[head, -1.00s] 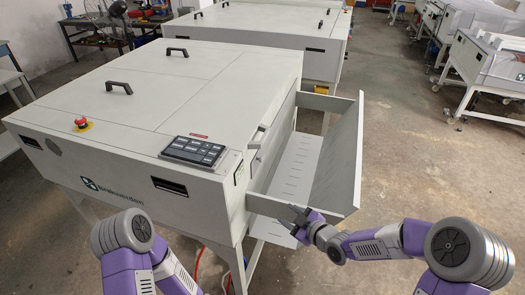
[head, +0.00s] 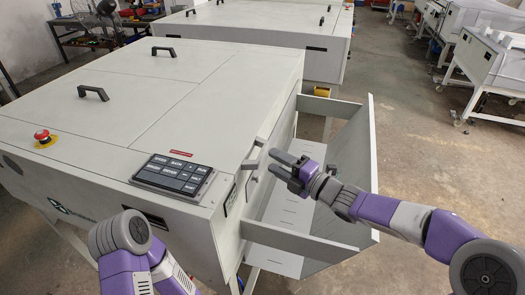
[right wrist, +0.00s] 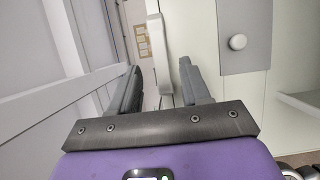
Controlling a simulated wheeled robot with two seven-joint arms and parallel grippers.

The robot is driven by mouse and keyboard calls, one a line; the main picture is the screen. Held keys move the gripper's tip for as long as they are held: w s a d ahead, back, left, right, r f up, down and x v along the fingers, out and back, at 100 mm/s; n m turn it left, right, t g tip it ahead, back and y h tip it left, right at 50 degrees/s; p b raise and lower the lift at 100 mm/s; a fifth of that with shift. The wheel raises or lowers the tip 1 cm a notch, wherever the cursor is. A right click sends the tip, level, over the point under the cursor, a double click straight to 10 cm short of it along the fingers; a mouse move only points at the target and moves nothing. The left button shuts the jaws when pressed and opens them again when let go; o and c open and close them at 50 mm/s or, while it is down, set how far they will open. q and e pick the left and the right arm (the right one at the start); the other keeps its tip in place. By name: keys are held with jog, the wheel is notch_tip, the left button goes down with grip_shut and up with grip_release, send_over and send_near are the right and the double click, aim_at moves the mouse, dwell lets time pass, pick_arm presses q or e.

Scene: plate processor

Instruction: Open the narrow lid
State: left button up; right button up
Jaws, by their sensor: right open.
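The plate processor's pale top (head: 200,85) shows seams between panels. I cannot tell for sure which panel is the narrow lid. Two black handles (head: 90,92) are on the top's left part; the strip to the right of the long seam shows none. A small grey lever-like part (head: 250,165) sticks out at the right edge. My right gripper (head: 279,163) is open and empty, just right of that part, above the open side tray. In the right wrist view, a pale bar (right wrist: 156,45) lies beyond and between the fingers. My left gripper is out of view.
The side tray (head: 310,240) stands open along the right side, with a tall slanted outer panel (head: 350,150). A black keypad (head: 174,174) and a red emergency button (head: 42,136) are on the front edge.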

aim_at(263, 156)
jog(key=shift+b+x, duration=0.3)
jog(key=shift+x, duration=2.35)
grip_shut()
